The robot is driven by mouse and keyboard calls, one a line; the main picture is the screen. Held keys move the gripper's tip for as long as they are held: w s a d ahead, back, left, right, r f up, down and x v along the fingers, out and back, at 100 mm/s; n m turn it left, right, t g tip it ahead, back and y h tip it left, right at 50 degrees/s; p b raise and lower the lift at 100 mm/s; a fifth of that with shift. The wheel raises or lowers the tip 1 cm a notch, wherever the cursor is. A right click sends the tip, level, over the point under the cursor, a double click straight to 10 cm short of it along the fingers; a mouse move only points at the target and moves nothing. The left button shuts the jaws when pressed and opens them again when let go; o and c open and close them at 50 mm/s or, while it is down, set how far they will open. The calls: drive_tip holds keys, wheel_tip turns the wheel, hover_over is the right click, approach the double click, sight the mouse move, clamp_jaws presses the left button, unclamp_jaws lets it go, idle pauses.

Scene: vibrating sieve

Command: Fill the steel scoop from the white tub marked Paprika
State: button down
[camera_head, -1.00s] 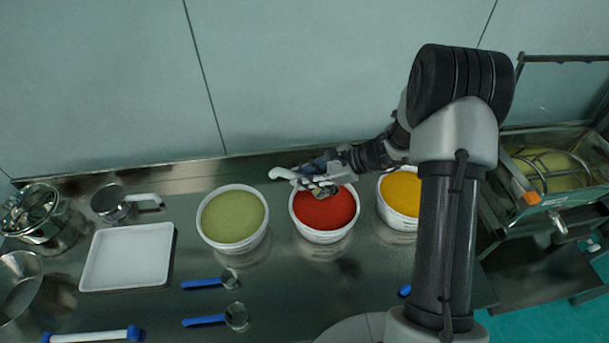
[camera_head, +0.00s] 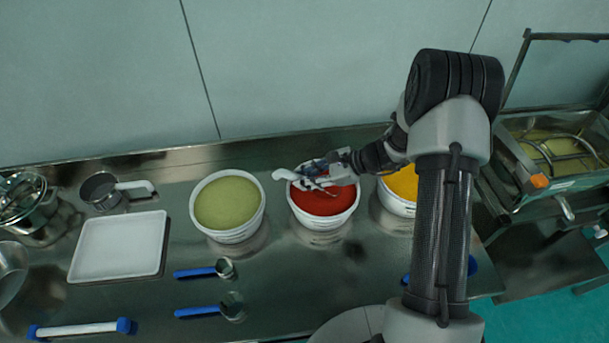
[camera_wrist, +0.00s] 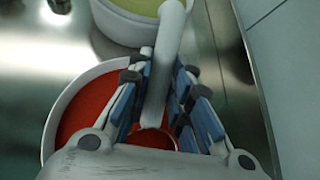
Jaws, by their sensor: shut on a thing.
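The white tub marked Paprika (camera_head: 322,224) stands in the middle of the counter, nearly full of red powder; I cannot read its label. It also shows in the wrist view (camera_wrist: 49,135). My gripper (camera_head: 314,180) is over this tub, shut on the pale handle of the steel scoop (camera_head: 286,175). In the wrist view the handle (camera_wrist: 168,50) runs between the blue finger pads of my gripper (camera_wrist: 163,80). The scoop's bowl is low at the red powder, mostly hidden by my gripper; a curved rim with red inside shows in the wrist view.
A tub of green powder (camera_head: 229,236) stands close on the left, a tub of yellow powder (camera_head: 398,207) on the right. A white tray (camera_head: 76,263), blue-handled spoons (camera_head: 196,272) and a sieve machine (camera_head: 540,200) lie farther off. The wall is behind.

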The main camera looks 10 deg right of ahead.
drive_tip(key=shift+d+f+b, duration=0.2)
drive_tip(key=shift+f+b, duration=0.2)
drive_tip(key=shift+f, duration=0.35)
drive_tip(key=shift+d+f+b, duration=0.15)
drive_tip(key=shift+f+b, duration=0.2)
drive_tip(key=shift+f, duration=0.35)
drive_tip(key=shift+s+d, duration=0.1)
drive_tip(key=shift+d, duration=0.8)
drive_tip(key=shift+r, duration=0.1)
